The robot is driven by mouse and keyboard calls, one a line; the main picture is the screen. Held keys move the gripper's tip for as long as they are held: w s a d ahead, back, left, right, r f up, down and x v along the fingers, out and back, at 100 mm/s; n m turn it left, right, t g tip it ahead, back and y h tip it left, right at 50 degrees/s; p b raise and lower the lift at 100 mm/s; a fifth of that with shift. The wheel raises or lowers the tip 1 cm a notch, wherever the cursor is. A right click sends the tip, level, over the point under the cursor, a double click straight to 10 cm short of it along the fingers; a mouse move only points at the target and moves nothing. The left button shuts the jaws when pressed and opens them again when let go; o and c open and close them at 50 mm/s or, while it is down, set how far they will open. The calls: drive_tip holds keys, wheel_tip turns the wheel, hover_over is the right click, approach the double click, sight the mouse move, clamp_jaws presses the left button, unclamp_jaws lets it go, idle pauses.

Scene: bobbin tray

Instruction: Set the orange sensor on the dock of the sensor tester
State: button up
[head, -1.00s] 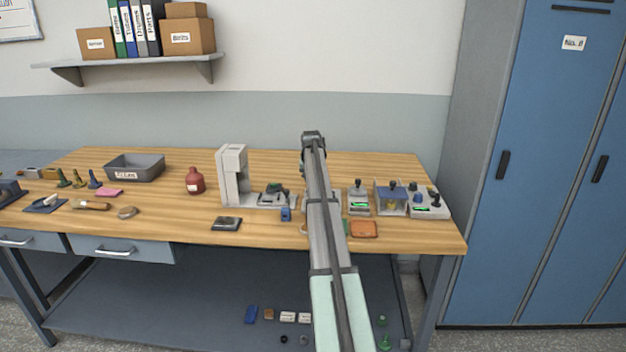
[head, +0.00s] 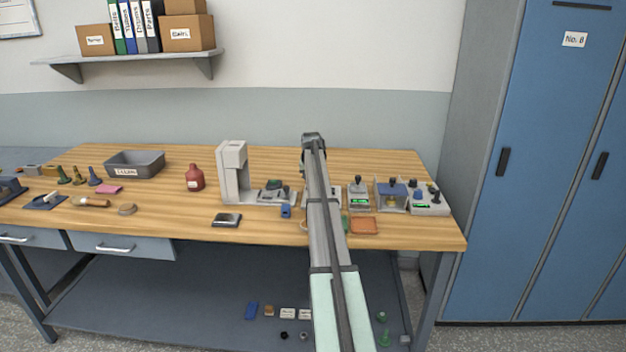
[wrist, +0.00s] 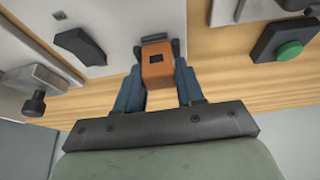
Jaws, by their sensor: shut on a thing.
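In the wrist view my gripper (wrist: 158,72) is shut on the orange sensor (wrist: 156,62), a small block with a dark square on its face. The sensor is held over the edge of a white plate (wrist: 108,35) with a dark wedge-shaped part (wrist: 80,46) on it. I cannot tell whether the sensor touches the plate, or whether this plate is the tester's dock. In the head view my own arm hides the gripper and sensor.
A grey block with a black knob (wrist: 34,103) is at the left in the wrist view, and a black box with a green button (wrist: 289,50) at the right. In the head view, small devices (head: 358,196) stand right of my arm, with an orange-brown tray (head: 364,227) in front.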

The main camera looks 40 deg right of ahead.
drive_tip(key=o, duration=1.1)
drive_tip(key=v, duration=1.4)
